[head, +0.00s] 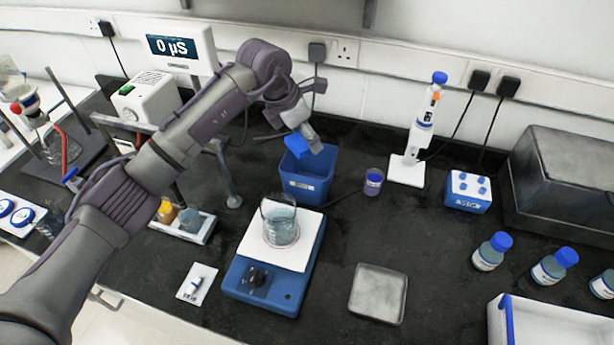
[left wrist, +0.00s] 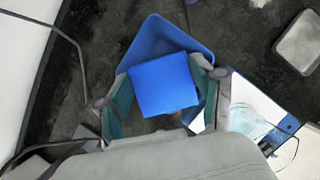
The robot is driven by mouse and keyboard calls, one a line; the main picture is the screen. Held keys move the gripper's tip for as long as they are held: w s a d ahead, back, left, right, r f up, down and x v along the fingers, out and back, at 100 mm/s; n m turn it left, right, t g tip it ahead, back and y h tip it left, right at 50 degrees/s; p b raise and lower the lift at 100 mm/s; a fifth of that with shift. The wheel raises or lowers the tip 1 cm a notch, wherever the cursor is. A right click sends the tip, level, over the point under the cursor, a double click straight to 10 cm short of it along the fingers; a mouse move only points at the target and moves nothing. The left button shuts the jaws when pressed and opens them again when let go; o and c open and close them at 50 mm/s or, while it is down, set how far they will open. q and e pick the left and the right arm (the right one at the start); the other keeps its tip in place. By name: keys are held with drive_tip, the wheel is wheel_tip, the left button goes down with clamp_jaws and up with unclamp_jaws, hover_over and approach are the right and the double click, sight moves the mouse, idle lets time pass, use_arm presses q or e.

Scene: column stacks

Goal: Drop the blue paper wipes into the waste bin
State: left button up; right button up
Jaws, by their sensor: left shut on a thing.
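My left gripper (head: 302,138) is shut on a folded blue wipe (head: 294,146), held above the open top of the blue waste bin (head: 307,185). In the left wrist view the blue wipe (left wrist: 164,84) sits between the two fingers of the left gripper (left wrist: 165,95), with the blue bin (left wrist: 168,36) behind and below it. The wipe hides part of the bin's opening. The bin stands on the dark bench behind the hotplate. My right gripper is in neither view.
A blue hotplate (head: 262,285) with a glass beaker (head: 280,222) stands in front of the bin. A small labelled jar (head: 373,182) and a pipette stand (head: 407,170) are to its right. A grey tray (head: 378,294) lies nearer, with bare bench around it.

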use_arm(q)
drive_tip(key=shift+s, duration=0.1)
drive_tip(key=o, duration=1.2)
drive_tip(key=shift+c, duration=0.2)
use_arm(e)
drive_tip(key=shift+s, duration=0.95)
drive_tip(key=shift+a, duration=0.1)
use_arm(q)
drive_tip(key=shift+r, duration=0.15)
drive_tip(key=shift+a+r, duration=0.2)
drive_tip(key=shift+r, duration=0.05)
drive_tip(key=v, duration=1.1)
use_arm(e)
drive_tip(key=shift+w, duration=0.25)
use_arm(q)
drive_tip(key=shift+s, duration=0.1)
